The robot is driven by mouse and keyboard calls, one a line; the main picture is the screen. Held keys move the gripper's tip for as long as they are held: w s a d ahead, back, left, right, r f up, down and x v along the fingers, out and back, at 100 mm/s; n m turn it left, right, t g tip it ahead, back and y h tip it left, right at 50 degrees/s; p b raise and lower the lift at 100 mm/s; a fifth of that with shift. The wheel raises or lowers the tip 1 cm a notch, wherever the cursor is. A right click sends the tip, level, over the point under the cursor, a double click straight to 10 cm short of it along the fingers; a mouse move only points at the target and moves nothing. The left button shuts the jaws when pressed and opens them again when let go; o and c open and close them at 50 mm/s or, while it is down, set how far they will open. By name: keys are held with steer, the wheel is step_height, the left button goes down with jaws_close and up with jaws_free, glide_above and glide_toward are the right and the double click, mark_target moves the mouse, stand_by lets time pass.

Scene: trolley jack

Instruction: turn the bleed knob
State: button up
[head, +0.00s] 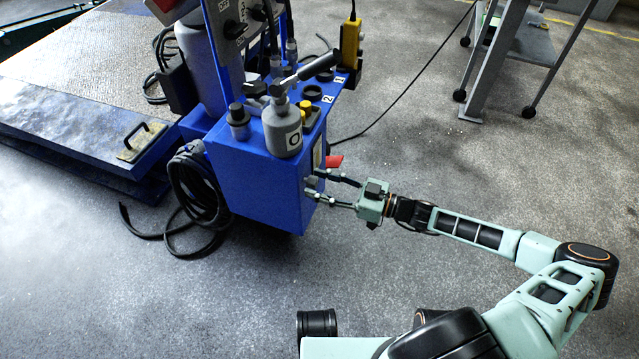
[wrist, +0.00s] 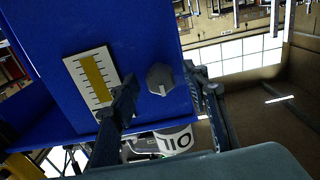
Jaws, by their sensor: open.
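The bleed knob (wrist: 160,78) is a grey, faceted knob on the blue side face of the jack's box (wrist: 110,30). It shows in the wrist view, right of a white scale plate with a yellow bar (wrist: 93,78). My gripper (wrist: 162,90) is open, with one finger left of the knob and the other right of it. The knob appears between the fingers; I cannot tell whether either touches it. In the head view my gripper (head: 314,183) is at the right side of the blue box (head: 250,180), where the knob is hard to make out.
A grey oil bottle (head: 283,130) stands on top of the box. A red part (head: 334,161) sticks out just above my gripper. A black cable coil (head: 193,185) hangs at the box's left. A metal stand (head: 495,60) is at the back right. The floor around my arm is clear.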

steer(key=v, duration=1.2)
steer(key=shift+a, duration=0.15)
